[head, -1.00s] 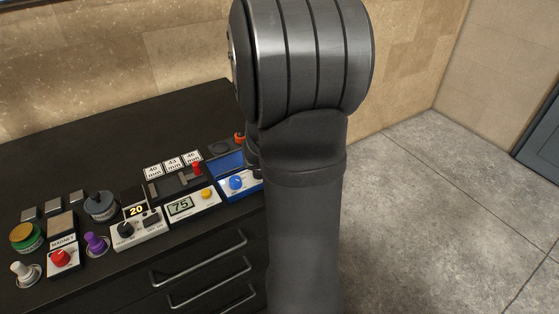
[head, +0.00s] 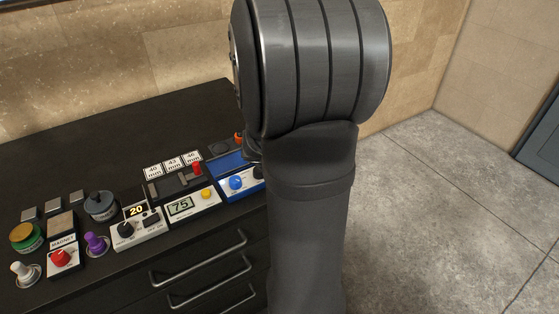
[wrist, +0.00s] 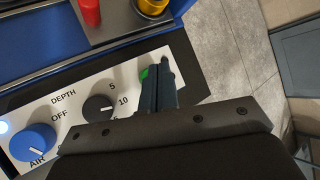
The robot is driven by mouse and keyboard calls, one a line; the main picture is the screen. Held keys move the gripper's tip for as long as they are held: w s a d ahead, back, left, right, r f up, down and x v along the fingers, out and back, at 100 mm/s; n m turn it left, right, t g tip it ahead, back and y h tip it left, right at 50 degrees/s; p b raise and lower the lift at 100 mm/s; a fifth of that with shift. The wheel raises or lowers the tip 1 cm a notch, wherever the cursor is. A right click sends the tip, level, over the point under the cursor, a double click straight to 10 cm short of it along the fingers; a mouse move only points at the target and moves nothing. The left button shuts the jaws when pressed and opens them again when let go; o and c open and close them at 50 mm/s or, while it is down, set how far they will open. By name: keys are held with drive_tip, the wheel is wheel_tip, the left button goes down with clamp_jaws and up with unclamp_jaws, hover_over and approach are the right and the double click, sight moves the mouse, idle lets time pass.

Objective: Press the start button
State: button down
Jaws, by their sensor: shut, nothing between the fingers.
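A small green piece (wrist: 145,73), perhaps the start button, shows in the wrist view at the right end of the white control strip (wrist: 75,85). My gripper (wrist: 160,66) is shut and empty, and its fingertips are right beside the green piece and partly cover it. I cannot tell whether they touch it. In the head view my own arm hides the gripper and this end of the panel.
Left of the fingers are a black depth knob (wrist: 98,107) and a blue air knob (wrist: 33,143). A red part (wrist: 89,12) and a yellow part (wrist: 152,6) stand beyond the strip. Other devices line the black cabinet (head: 160,120) leftward.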

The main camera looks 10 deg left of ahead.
drive_tip(key=shift+r, duration=2.5)
drive_tip(key=shift+f, duration=0.1)
drive_tip(key=shift+r, duration=2)
drive_tip(key=shift+f, duration=0.1)
